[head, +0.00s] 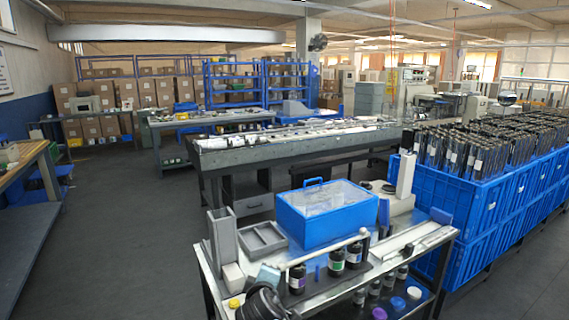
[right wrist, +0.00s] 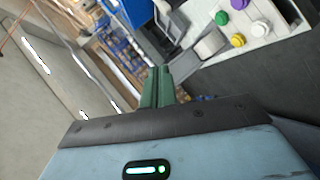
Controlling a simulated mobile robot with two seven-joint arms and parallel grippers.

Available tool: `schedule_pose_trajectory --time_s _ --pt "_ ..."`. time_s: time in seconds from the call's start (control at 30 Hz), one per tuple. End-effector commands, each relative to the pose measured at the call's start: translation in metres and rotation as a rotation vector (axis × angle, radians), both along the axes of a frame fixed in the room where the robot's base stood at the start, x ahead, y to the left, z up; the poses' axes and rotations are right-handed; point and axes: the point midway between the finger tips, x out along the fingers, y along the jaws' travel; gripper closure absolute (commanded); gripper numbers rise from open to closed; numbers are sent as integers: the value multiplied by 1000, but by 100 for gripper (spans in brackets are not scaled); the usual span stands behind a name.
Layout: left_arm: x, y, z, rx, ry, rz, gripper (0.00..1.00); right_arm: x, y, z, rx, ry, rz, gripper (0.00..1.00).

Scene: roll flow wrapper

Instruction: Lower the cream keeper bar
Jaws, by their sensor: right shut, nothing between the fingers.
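A cream bar (head: 328,249) runs slantwise over the front part of the workbench in the head view, above a row of dark bottles (head: 337,262). Its right end is a rounded knob next to a dark post; its left end sits low near the bench's front. I cannot tell exactly how it is held. My right gripper (right wrist: 158,88) shows in the right wrist view as green fingers, shut and empty, apart from the bench items. The bar cannot be made out in that view. My left gripper is not in view.
A clear-lidded blue box (head: 322,218), a grey tray (head: 263,239) and a tall grey holder (head: 222,238) stand on the bench. Coloured caps (right wrist: 237,40) lie beyond my right gripper. Floor at left is clear.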

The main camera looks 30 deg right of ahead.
Motion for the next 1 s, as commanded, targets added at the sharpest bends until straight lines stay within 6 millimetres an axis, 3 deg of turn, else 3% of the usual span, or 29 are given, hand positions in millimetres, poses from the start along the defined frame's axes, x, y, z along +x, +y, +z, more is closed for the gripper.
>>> schedule_pose_trajectory --time_s 0.03,0.2,0.3,0.4,0.5,0.6,1.0 --pt "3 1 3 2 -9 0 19 18 0 45 -49 -30 -21 100" --pt "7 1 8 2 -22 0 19 45 -4 159 -202 -71 -108 100" --pt "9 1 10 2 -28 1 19 49 -5 213 -266 -85 -155 100" --pt "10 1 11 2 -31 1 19 49 -6 249 -307 -94 -192 100" --pt "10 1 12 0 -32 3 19 48 -6 270 -329 -98 -215 100" --pt "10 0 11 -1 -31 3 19 47 -7 276 -339 -97 -224 100" --pt "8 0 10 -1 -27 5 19 45 -3 275 -337 -98 -224 100"
